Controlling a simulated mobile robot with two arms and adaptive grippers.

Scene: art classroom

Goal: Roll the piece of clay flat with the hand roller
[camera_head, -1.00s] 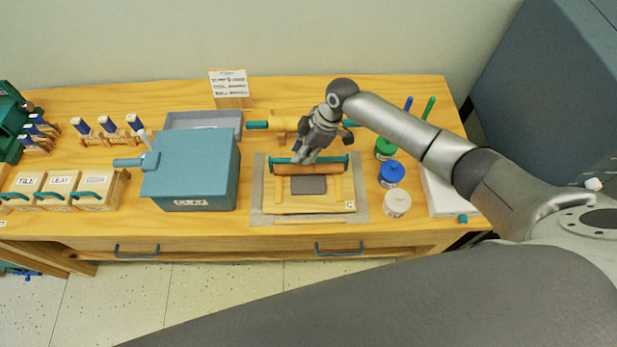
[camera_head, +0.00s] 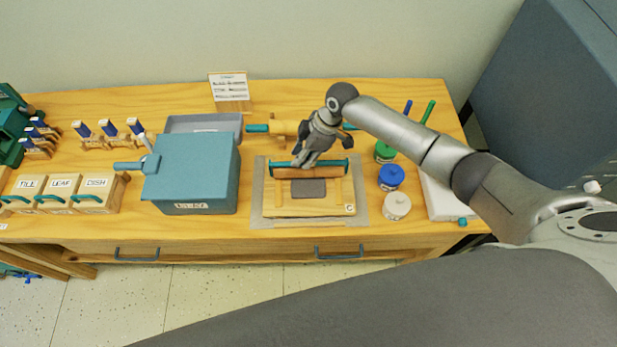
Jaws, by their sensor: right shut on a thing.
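The grey piece of clay (camera_head: 308,188) lies flat on the wooden board (camera_head: 285,207), between two side strips. The hand roller (camera_head: 307,172) has a brown cylinder and a teal handle bar. It lies across the board just behind the clay; whether it touches the clay I cannot tell. My right gripper (camera_head: 303,162) is shut on the hand roller at its teal bar, from above, and hides part of it. My left gripper is not in view; a large grey arm part of mine crosses the bottom of the picture.
A large teal box (camera_head: 190,170) stands left of the board. Green, blue and white jars (camera_head: 397,206) stand close to its right. Behind my gripper lies a wooden rolling pin (camera_head: 285,127) with teal ends. A sign (camera_head: 229,88) stands at the back.

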